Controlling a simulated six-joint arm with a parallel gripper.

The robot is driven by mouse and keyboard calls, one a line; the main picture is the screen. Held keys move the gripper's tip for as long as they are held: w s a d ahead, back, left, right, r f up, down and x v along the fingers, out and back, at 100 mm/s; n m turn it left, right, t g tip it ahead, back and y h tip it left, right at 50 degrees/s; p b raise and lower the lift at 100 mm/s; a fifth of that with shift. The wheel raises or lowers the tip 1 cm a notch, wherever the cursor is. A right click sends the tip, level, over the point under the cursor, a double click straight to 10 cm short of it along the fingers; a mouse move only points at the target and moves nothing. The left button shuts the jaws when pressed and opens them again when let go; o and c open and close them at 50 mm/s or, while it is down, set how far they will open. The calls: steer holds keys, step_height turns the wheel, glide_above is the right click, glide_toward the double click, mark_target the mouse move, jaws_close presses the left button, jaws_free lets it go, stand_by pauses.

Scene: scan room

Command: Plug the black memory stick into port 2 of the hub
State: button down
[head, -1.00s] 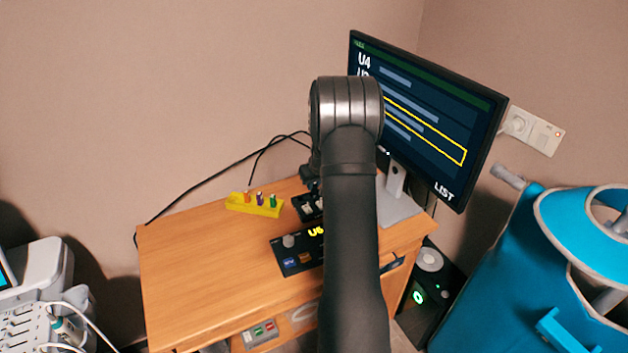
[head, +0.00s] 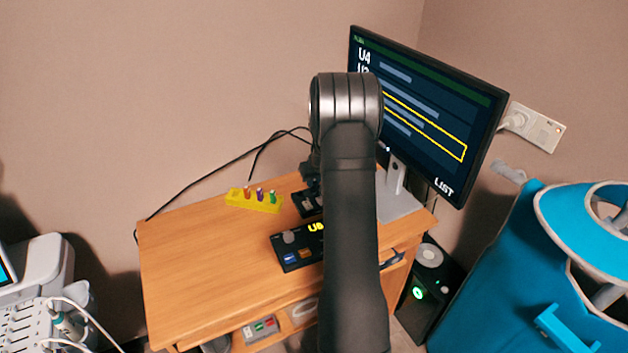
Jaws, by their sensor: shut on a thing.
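My gripper (head: 311,173) shows only as a small dark part beside my arm, over the back of the desk. It is shut, but its fingertips and what they hold are too dark and small to make out. No black stick stands in the yellow holder, so I take the held thing to be the black memory stick. The hub seems to be the small black block (head: 303,203) just below my gripper, partly hidden by my arm. Its port numbers cannot be read, and I cannot tell whether the stick touches it.
The yellow holder (head: 240,201) carries orange, purple and green sticks. A black control box (head: 283,262) with yellow lit characters lies in front of the hub. A monitor (head: 455,110) stands at the back right. The desk's left part (head: 190,265) is clear.

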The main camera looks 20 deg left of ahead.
steer(key=shift+f, duration=0.35)
steer(key=c, duration=1.2)
jaws_free()
steer(key=shift+r, duration=0.1)
steer(key=shift+r, duration=3.4)
steer(key=shift+f, duration=3.4)
